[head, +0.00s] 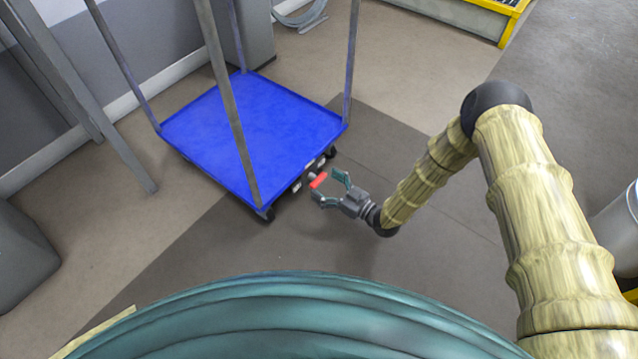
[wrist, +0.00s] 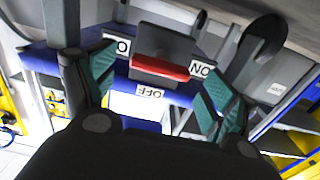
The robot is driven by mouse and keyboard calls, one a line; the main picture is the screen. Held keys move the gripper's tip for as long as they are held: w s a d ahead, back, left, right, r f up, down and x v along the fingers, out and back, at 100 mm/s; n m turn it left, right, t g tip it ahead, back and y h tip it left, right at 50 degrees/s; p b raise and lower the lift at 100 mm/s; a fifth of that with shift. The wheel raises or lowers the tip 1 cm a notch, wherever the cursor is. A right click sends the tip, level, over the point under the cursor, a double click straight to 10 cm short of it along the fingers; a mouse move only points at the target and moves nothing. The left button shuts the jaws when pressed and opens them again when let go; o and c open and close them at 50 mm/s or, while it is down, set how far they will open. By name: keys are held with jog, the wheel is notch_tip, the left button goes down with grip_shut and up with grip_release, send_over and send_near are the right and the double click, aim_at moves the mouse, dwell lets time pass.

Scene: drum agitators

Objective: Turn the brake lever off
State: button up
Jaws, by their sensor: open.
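The brake lever (head: 318,181) has a red edge and sticks out low at the near right side of the blue cart (head: 250,130). In the wrist view the lever (wrist: 162,52) is a grey plate with a red strip. My gripper (head: 325,187) is open, its teal fingers on either side of the lever. In the wrist view my gripper (wrist: 160,80) also shows open with the lever between its fingers, apparently with gaps on both sides. An OFF label (wrist: 150,91) and an ON label (wrist: 201,69) show near the lever. Whether the fingers touch it cannot be told.
The cart has tall grey corner posts (head: 226,100) and dark wheels (head: 264,213). A grey cabinet (head: 248,35) stands behind it. A yellow-edged platform (head: 470,18) is at the upper right. The floor around my arm is clear.

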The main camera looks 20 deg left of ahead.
aim_at(321, 182)
jog(key=shift+b+x, duration=0.45)
jog(key=shift+x, duration=1.15)
jog(key=shift+c, duration=0.4)
jog(key=c, duration=0.9)
